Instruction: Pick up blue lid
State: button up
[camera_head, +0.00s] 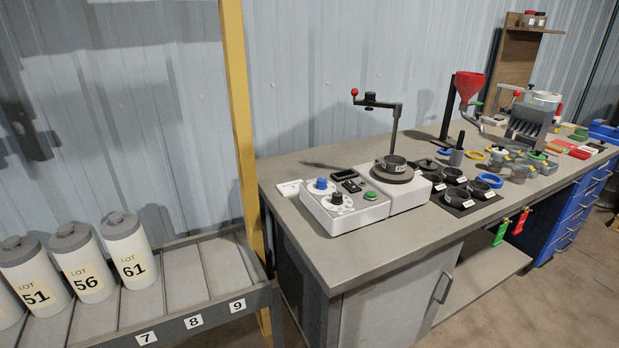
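A round blue piece (490,180), lid-like or ring-like, lies on the workbench (310,247) just behind a group of dark round containers. A smaller blue round piece (445,151) lies farther back, near a grey cylinder. I cannot tell for sure which one is the blue lid, or whether each is a solid lid or an open ring. My gripper is not in view.
Dark labelled containers (452,196) sit in front of the larger blue piece. A white control box with a crank press (395,180) stands left of them. A red funnel (468,86) stands behind. The bench's front strip is mostly clear. Lot canisters (129,251) stand on a rack at left.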

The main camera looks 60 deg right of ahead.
aim_at(445, 151)
jog(key=z, duration=2.15)
